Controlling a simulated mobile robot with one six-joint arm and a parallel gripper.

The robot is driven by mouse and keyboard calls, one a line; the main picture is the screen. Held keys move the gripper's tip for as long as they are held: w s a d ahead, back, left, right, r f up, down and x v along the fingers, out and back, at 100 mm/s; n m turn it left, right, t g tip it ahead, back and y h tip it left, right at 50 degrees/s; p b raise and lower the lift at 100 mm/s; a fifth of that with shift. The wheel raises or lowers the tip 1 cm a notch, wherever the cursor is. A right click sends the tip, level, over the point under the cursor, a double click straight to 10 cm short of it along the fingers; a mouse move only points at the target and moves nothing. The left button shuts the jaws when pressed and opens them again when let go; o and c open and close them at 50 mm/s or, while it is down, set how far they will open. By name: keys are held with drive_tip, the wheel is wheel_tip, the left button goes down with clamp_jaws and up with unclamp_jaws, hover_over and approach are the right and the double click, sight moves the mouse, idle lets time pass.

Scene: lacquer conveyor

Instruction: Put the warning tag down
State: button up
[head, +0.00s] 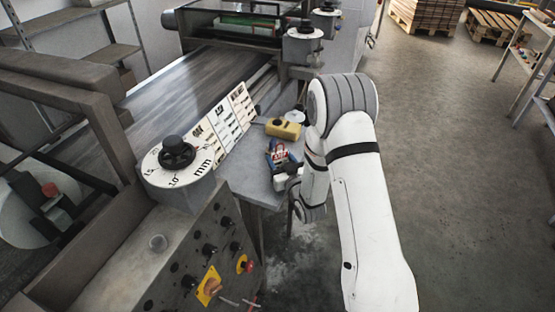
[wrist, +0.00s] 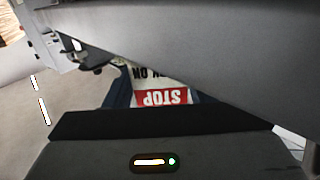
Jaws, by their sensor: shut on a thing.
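The warning tag (wrist: 163,97) shows upside down in the wrist view, with a red band reading STOP and black letters on white above it. Dark grey parts in front hide much of it. In the head view the tag (head: 280,153) is a small red and white patch at the worktop edge. My gripper (head: 281,163) is there, shut on the tag. Blue shows on both sides of the tag; I cannot tell whether it is finger or another thing. I cannot tell whether the tag touches the worktop.
A yellow block (head: 283,129) lies on the grey worktop (head: 250,182) just behind the tag. Printed cards (head: 222,125) stand along the conveyor (head: 190,85). A dial (head: 176,158) and control panel (head: 205,260) are at front left. Open floor (head: 450,150) lies to the right.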

drive_tip(key=o, duration=1)
drive_tip(key=shift+c, duration=0.2)
drive_tip(key=shift+r+p, duration=0.15)
drive_tip(key=shift+p, duration=0.2)
drive_tip(key=b+v, duration=0.2)
drive_tip(key=v, duration=1)
drive_tip(key=w+d+r+g+h, duration=0.2)
drive_tip(key=d+r+g+h, duration=0.1)
drive_tip(key=d+r+h, duration=0.1)
drive_tip(key=s+d+r+m+g+h, duration=0.3)
drive_tip(key=s+d+r+g, duration=0.2)
drive_tip(key=s+d, duration=0.3)
drive_tip(key=s+r+m+g, duration=0.1)
drive_tip(key=s+r+g, duration=0.2)
drive_tip(key=s, duration=0.5)
drive_tip(key=s+r+m+g, duration=0.1)
drive_tip(key=s+r+g, duration=0.2)
drive_tip(key=s, duration=0.5)
drive_tip(key=shift+h, duration=0.3)
